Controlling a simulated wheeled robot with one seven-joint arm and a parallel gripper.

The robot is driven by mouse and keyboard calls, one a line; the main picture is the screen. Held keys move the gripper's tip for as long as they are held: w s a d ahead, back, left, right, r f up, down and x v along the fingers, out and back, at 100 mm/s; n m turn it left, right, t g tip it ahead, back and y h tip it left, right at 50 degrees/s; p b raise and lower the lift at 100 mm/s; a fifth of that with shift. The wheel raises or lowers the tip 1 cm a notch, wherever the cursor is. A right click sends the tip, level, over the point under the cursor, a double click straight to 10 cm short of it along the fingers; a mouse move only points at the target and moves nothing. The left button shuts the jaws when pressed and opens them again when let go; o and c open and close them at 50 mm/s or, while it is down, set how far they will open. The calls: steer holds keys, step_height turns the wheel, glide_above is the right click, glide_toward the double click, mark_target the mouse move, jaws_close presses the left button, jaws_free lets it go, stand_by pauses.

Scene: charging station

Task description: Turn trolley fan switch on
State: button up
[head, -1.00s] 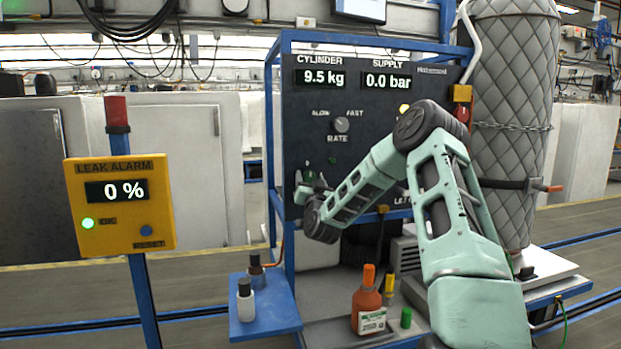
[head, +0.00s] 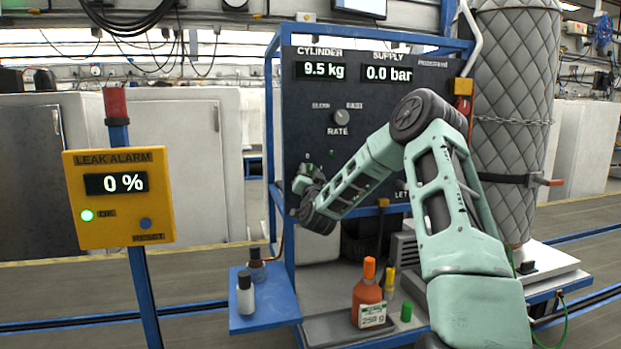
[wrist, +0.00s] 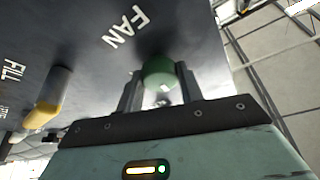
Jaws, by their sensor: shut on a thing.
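The trolley's dark control panel (head: 400,125) stands in the middle of the head view. The fan switch is a green round knob (wrist: 160,73) right below the FAN lettering in the wrist view. My gripper (wrist: 162,90) has its two fingers on either side of the green knob and is shut on it. In the head view my gripper (head: 303,180) is at the panel's lower left, and my own arm hides much of the panel's lower part. The knob's exact turn position cannot be told.
A yellow handle (wrist: 50,98) beside FILL stands left of my gripper in the wrist view. A rate knob (head: 341,116) is higher on the panel. Bottles, including an orange one (head: 368,295), stand below. A yellow leak alarm box (head: 120,225) is at left.

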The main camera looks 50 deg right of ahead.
steer(key=m+g+b, duration=0.1)
steer(key=m, duration=0.2)
steer(key=m+g+h+b, duration=0.1)
steer(key=m+b, duration=0.1)
steer(key=m, duration=0.1)
steer(key=shift+a+f+g+b, duration=0.1)
steer(key=shift+g+b, duration=0.2)
steer(key=m+g+b, duration=0.1)
steer(key=m+b, duration=0.1)
steer(key=m, duration=0.2)
steer(key=shift+g, duration=0.4)
steer(key=m+b, duration=0.1)
steer(key=m+g, duration=0.1)
steer(key=m, duration=0.1)
steer(key=m+b, duration=0.1)
steer(key=m, duration=0.1)
steer(key=shift+r+g+y+b, duration=0.25)
steer(key=shift+g+y+b, duration=0.05)
steer(key=shift+y+b, duration=0.1)
steer(key=shift+m+g+y+b, duration=0.3)
steer(key=shift+m+y+b, duration=0.3)
steer(key=shift+m, duration=1)
steer(key=shift+r, duration=0.1)
steer(key=o, duration=1)
